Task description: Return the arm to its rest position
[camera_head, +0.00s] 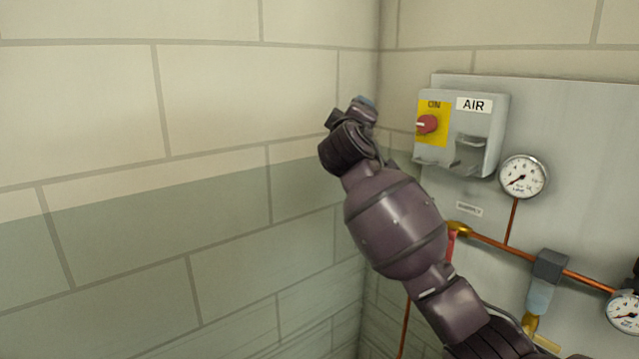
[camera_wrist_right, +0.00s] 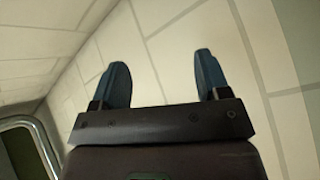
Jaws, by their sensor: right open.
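My right arm (camera_head: 395,225) rises from the lower right of the head view and stands in front of the corner and panel. My right gripper (camera_head: 364,103) is at its far end, left of the grey AIR switch box and apart from it; in this view its fingers are small and partly hidden by the wrist. In the right wrist view the gripper (camera_wrist_right: 162,84) has its two blue fingers spread wide, with nothing between them but the block wall behind. My left gripper is not in view.
The grey AIR box (camera_head: 490,104) with a red knob (camera_head: 428,124) sits on a grey panel (camera_head: 580,150). A gauge (camera_head: 523,177), a copper pipe (camera_head: 512,249) and a second gauge (camera_head: 625,312) are to the right. The block wall (camera_head: 200,120) at left is bare.

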